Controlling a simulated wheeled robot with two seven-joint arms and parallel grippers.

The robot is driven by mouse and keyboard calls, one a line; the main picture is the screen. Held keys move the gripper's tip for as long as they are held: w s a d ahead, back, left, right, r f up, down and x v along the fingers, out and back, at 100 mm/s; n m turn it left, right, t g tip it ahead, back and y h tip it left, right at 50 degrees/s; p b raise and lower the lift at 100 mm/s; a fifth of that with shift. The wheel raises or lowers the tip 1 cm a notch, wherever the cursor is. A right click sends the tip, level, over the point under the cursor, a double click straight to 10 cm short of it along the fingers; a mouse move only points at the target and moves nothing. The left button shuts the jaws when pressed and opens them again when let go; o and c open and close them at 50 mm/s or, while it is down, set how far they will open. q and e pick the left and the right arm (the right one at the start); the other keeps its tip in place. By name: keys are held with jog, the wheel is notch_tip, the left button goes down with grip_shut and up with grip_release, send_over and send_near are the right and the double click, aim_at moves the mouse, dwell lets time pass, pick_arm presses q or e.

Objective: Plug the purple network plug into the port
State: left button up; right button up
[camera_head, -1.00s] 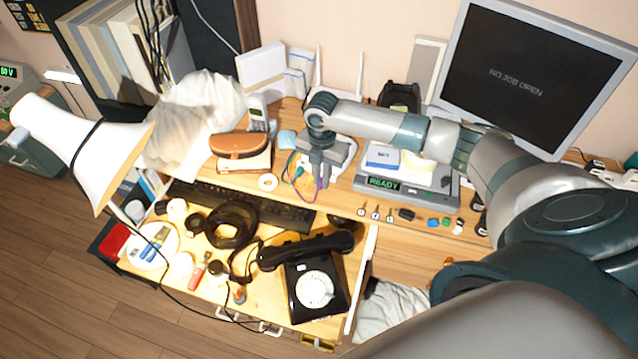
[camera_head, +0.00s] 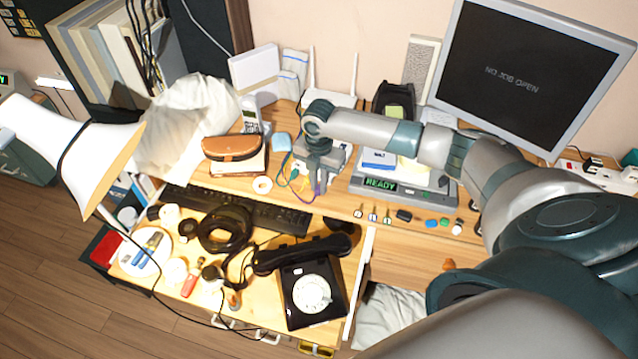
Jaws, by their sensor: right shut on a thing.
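My right gripper (camera_head: 319,187) points down over the desk at the middle of the picture. It is shut on the purple network plug, which is mostly hidden between the fingers. A white router (camera_head: 340,101) with two antennas stands farther back at the wall. I cannot make out the port or whether the plug touches it. My left gripper is out of view.
Teal and yellow cables (camera_head: 292,178) lie just left of the gripper. A grey box reading READY (camera_head: 380,184) stands to the right. A keyboard (camera_head: 262,214), a black dial phone (camera_head: 311,292) and a lamp (camera_head: 75,155) crowd the left and front.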

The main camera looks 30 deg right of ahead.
jog(key=shift+p, duration=0.3)
jog(key=shift+w+d, duration=0.5)
jog(key=shift+d, duration=0.4)
dwell(1.5)
jog(key=o, duration=0.9)
jog(key=shift+r+b, duration=0.1)
jog(key=shift+b, duration=0.2)
notch_tip(320, 180, up, 17)
jog(key=b, duration=0.3)
jog(key=shift+r+b, duration=0.1)
jog(key=shift+b, duration=0.2)
